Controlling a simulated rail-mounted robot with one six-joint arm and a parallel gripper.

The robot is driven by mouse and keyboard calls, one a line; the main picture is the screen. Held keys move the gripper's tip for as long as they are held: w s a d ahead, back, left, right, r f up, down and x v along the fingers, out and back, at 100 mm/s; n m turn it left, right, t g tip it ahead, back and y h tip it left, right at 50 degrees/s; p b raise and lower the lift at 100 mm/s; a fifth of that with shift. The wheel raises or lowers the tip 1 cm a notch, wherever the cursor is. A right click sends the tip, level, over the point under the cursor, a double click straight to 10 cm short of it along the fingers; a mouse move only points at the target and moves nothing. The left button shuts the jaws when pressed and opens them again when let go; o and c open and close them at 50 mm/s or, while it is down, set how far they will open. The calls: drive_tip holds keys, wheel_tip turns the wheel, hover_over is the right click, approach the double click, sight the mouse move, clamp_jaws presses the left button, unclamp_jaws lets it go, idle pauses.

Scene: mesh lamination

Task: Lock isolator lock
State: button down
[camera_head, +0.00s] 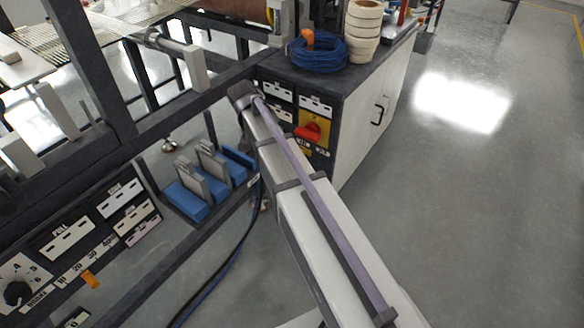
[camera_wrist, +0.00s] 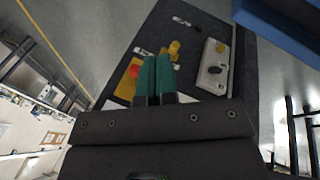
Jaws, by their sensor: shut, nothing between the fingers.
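The isolator is a red rotary handle on a yellow plate (camera_head: 314,118), set in the dark front panel of the cabinet. Its red handle (camera_head: 309,131) also shows at the left of my fingers in the wrist view, where the yellow plate (camera_wrist: 127,84) is partly covered. A small yellow part (camera_wrist: 174,48) stands out from the panel just right of my fingertips; I cannot tell if it is the lock. My gripper (camera_wrist: 156,58) has two green fingers, shut together and empty, pointing at the panel. In the head view my arm hides the gripper.
The dark cabinet (camera_head: 345,84) carries a blue cable coil (camera_head: 318,55) and a stack of cream rolls (camera_head: 363,30). A grey control box (camera_wrist: 213,66) is right of my fingers. The machine's dark frame (camera_head: 165,125) is at left. The floor at right is clear.

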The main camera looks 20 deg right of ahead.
drive_tip(key=w+d+f+m+g+h+b, duration=0.1)
drive_tip(key=w+d+f+m+b, duration=0.2)
drive_tip(key=w+f+b, duration=0.3)
drive_tip(key=w+d+f+m+h+b, duration=0.2)
drive_tip(key=w+d+f+m+b, duration=0.2)
drive_tip(key=w, duration=0.6)
wheel_tip(320, 180, down, 4)
drive_tip(key=b, duration=0.2)
drive_tip(key=shift+d+r+g+b, duration=0.15)
drive_tip(key=shift+g+b, duration=0.25)
drive_tip(key=b+x, duration=0.7)
drive_tip(key=x, duration=0.3)
drive_tip(key=shift+d+b, duration=0.15)
drive_tip(key=shift+b, duration=0.2)
drive_tip(key=shift+r, duration=0.15)
drive_tip(key=shift+s, duration=0.15)
